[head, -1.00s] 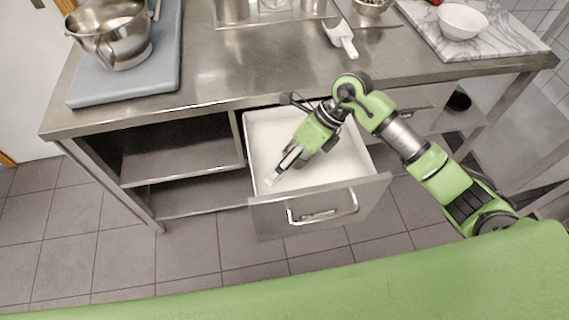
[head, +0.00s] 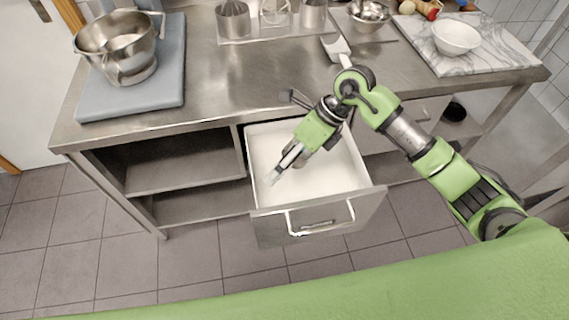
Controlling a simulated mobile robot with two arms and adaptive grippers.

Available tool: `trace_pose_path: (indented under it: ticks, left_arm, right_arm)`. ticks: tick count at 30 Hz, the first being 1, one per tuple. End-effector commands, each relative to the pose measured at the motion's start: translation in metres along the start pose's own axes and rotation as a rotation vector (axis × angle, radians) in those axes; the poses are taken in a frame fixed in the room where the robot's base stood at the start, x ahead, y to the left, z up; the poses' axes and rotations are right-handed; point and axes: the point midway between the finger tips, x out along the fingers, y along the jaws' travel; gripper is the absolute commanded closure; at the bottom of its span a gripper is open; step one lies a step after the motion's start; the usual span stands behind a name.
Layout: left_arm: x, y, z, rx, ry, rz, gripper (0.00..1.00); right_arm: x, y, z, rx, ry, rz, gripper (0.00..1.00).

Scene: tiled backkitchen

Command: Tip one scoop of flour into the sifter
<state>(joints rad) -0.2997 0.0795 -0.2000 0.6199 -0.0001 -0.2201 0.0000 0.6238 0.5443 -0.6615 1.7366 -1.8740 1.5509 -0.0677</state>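A white scoop (head: 339,48) lies on the steel worktop towards the back, its handle partly hidden by my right arm. Metal vessels stand at the back edge: a ribbed-looking cup (head: 233,20), a small wire-like item (head: 275,13) and a plain cup (head: 314,14). I cannot tell which is the sifter. No flour can be made out for certain. My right gripper (head: 275,176) points down over the white inside of an open drawer (head: 330,170). Its fingers look close together, but their opening is too small to judge. My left gripper is not in view.
A large steel bowl (head: 118,45) stands on a grey-blue board (head: 160,85) at left. A white bowl (head: 456,36) sits on a marble board (head: 495,55) at right, near a metal bowl (head: 368,14). The worktop's front middle is clear. The drawer juts out below its edge.

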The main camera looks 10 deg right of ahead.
Motion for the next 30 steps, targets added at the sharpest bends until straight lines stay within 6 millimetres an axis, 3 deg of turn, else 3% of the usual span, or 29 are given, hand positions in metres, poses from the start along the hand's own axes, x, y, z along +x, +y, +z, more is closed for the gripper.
trace_pose_path:
  ticks: [30]
  left_arm:
    - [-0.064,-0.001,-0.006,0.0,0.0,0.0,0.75]
  right_arm:
    - [-0.087,0.04,0.038,-0.099,0.0,-0.231,0.51]
